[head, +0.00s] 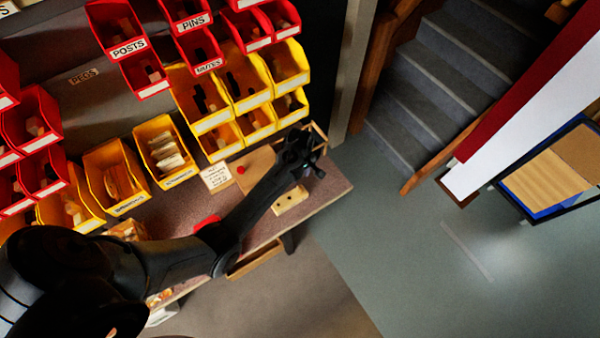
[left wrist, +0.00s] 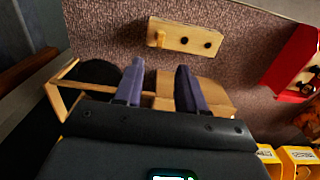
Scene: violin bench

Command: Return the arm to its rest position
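My left arm reaches from the left across the bench (head: 318,190). My left gripper (head: 310,170) is above the bench's right end. In the left wrist view its two dark fingers (left wrist: 158,68) are apart, with nothing held between them. A pale wooden block (head: 290,201) with dark holes lies on the bench beside the gripper. In the left wrist view the block (left wrist: 185,38) lies beyond the fingertips, apart from them, with a light peg at one end. My right gripper is not in view.
A wooden frame (left wrist: 62,100) stands close beside the left gripper. Yellow bins (head: 215,122) and red bins (head: 202,47) rise behind the bench. A white card (head: 215,177) and a red item (head: 207,222) are near the arm.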

